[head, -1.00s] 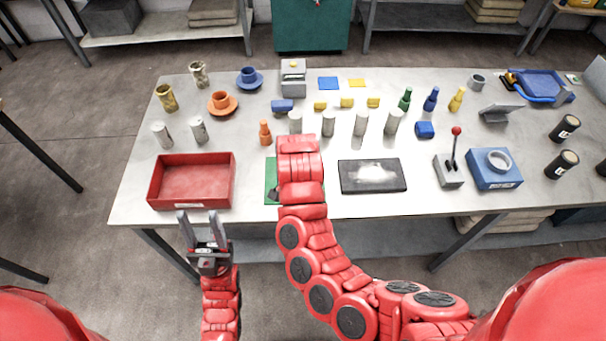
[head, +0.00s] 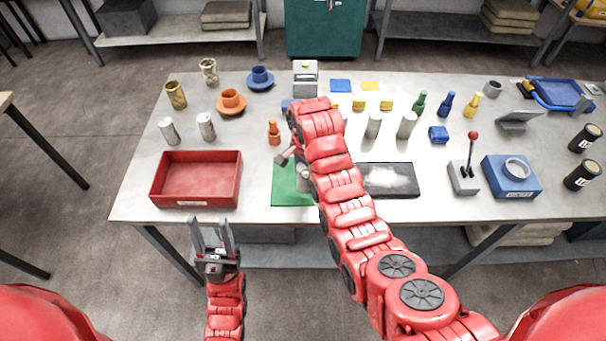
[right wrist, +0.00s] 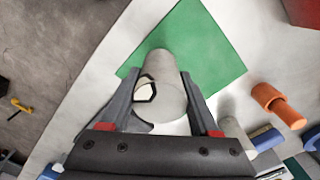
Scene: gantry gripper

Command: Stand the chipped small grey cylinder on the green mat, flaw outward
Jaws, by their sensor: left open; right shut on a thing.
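The small grey cylinder (right wrist: 172,101) is between the fingers of my right gripper (right wrist: 162,98), which is shut on it. A pale, dark-edged patch, seemingly the chip (right wrist: 146,89), shows on its left side in the right wrist view. The cylinder is over the green mat (right wrist: 213,48); whether it touches the mat I cannot tell. In the head view the mat (head: 287,190) lies at the table's front, and part of the cylinder (head: 304,174) shows beside my right arm, which hides much of that gripper. My left gripper (head: 211,222) is open and empty, before the table's front edge.
A red tray (head: 196,204) is left of the mat, a dark pad (head: 390,181) right of it. An orange piece (head: 274,132) stands behind the mat. Other grey cylinders (head: 406,125) stand behind the pad; my arm may hide more. Bare table lies between tray and mat.

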